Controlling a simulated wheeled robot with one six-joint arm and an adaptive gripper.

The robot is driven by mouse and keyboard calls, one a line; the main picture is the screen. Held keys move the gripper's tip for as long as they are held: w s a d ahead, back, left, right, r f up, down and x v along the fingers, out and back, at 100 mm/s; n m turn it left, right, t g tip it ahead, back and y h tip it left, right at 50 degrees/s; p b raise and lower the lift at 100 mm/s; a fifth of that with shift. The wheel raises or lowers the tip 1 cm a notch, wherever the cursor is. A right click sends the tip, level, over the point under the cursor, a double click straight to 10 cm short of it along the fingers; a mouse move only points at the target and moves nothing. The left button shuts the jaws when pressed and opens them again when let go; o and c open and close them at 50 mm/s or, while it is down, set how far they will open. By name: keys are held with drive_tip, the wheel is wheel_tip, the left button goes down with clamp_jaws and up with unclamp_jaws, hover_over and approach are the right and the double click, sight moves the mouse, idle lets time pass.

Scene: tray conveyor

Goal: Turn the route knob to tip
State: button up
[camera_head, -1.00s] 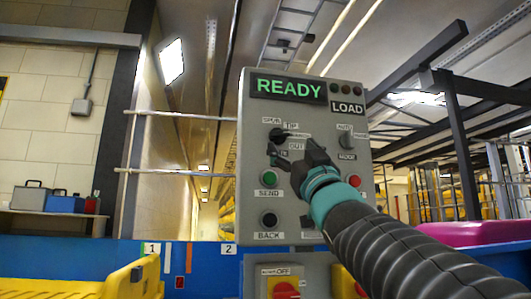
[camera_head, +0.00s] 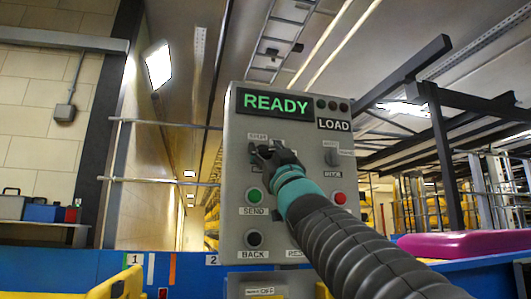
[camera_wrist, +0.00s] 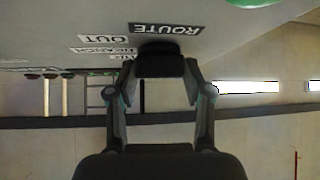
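The grey control panel (camera_head: 237,176) stands upright in the head view. My gripper (camera_head: 260,153) is at its left knob, largely hiding it. Which mark the knob points to cannot be read. The display (camera_head: 276,103) reads READY, and a plate below its right end reads LOAD (camera_head: 333,124).
A green SEND button (camera_head: 255,195) and a black BACK button (camera_head: 254,239) lie below the knob. A second knob (camera_head: 332,157) and a red button (camera_head: 339,198) are at the right. A blue wall (camera_head: 70,268) and yellow parts run along the bottom.

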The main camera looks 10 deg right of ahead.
drive_tip(key=c, duration=0.4)
drive_tip(key=shift+c, duration=0.2)
drive_tip(key=shift+d+r+n+y+p, duration=0.1)
drive_tip(key=shift+n+y+p, duration=0.4)
drive_tip(key=shift+n+p, duration=0.1)
drive_tip(key=n+g+y+p, duration=0.1)
drive_tip(key=n+g+y, duration=0.1)
drive_tip(key=n, duration=0.1)
drive_tip(key=shift+n+y+p, duration=0.3)
drive_tip(key=n+g+y, duration=0.2)
drive_tip(key=n, duration=0.1)
drive_tip(key=n+g+y, duration=0.1)
drive_tip(key=n+g, duration=0.1)
drive_tip(key=n, duration=0.1)
drive_tip(key=shift+d+y, duration=0.1)
drive_tip(key=shift+y, duration=0.3)
drive_tip(key=shift+n+g+y, duration=0.4)
drive_tip(key=shift+n+g, duration=0.8)
drive_tip(key=shift+n, duration=0.7)
